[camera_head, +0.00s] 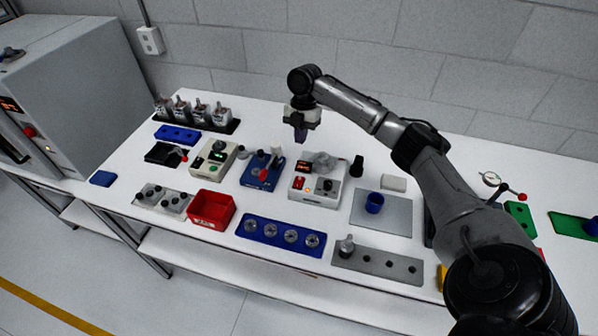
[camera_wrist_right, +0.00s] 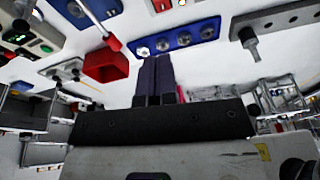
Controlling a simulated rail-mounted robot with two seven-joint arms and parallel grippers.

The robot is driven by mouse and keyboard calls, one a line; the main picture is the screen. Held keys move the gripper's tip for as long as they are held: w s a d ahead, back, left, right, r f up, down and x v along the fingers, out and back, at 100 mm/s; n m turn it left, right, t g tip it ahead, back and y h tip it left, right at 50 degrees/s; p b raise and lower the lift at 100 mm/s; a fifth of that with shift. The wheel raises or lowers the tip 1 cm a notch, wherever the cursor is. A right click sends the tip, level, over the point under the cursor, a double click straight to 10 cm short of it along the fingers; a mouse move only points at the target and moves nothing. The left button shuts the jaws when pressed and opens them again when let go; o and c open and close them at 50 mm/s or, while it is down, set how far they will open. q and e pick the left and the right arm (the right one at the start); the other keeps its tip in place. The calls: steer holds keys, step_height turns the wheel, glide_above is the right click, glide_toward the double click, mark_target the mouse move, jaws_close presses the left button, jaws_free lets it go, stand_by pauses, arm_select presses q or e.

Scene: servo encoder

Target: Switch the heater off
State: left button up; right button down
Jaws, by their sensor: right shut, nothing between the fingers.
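The heater appears to be the cream box (camera_head: 316,199) in the middle of the table in the head view. A grey round part sits on its top. Its front carries a dark display with red digits (camera_head: 302,167), a red switch (camera_head: 298,183) and a lit orange lamp (camera_head: 308,190). I cannot tell the switch position. Part of this box, with the red switch (camera_wrist_right: 160,5), shows at the top edge of the wrist view. My right gripper (camera_head: 300,137) is shut and empty, pointing down above and behind the box, apart from it. It also shows in the wrist view (camera_wrist_right: 158,58). My left gripper is not in view.
Left of the box stand a blue unit (camera_head: 262,174) with a red-knobbed lever and another cream box (camera_head: 212,160). A red bin (camera_head: 211,210) and a blue tray (camera_head: 281,235) lie in front. A blue cup (camera_head: 374,203) stands right, near a small black object (camera_head: 357,166).

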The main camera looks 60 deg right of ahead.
steer(key=shift+n, duration=0.8)
glide_toward(299, 180)
steer(key=x, duration=0.5)
steer(key=shift+a+b, duration=0.3)
steer(key=shift+a, duration=0.05)
steer(key=shift+d+f, duration=0.15)
steer(key=shift+f, duration=0.7)
